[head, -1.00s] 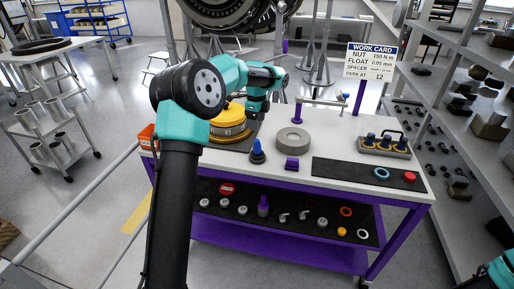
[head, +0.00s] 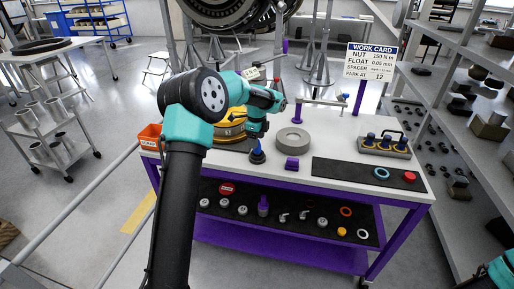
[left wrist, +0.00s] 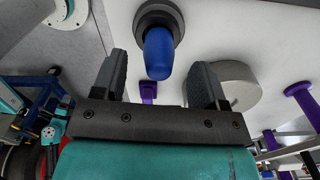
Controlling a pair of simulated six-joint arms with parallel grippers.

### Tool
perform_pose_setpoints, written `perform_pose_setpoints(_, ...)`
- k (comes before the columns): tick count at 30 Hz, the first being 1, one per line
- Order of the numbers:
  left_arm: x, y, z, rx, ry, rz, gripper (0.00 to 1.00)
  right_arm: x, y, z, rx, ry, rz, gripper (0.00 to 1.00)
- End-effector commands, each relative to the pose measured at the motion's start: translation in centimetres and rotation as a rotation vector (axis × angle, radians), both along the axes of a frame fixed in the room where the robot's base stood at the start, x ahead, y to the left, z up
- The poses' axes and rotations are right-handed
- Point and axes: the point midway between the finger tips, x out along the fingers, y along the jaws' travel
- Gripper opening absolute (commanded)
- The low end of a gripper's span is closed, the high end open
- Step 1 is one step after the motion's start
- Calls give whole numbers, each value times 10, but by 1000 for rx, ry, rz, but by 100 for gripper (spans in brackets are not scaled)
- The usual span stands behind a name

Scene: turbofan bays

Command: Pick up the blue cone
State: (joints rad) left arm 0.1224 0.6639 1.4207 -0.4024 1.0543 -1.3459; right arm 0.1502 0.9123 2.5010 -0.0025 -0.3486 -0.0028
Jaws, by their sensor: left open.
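The blue cone (head: 257,157) stands on a dark round base on the white bench top (head: 330,142), in front of the yellow ringed part. In the left wrist view the blue cone (left wrist: 158,52) points toward me, between the lines of my two fingers. My left gripper (head: 256,142) is open and empty, close above the cone, and hides its upper part in the head view. In the left wrist view the fingers of my left gripper (left wrist: 158,75) stand apart on either side of the cone, with gaps on both sides. My right gripper is out of view.
The yellow ringed part (head: 228,126) is close on the left. An orange bin (head: 149,137) sits at the bench's left end. A work card (head: 371,62) stands behind.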

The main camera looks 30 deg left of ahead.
Motion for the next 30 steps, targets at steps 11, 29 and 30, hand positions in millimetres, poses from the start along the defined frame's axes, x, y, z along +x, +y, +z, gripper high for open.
perform_pose_setpoints(11,-1,-1,-43,-1,1,-1,67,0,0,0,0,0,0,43)
perform_pose_setpoints(29,-1,-1,-43,-1,0,0,55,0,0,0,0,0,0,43)
perform_pose_setpoints(30,-1,-1,-43,-1,0,0,51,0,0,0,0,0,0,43)
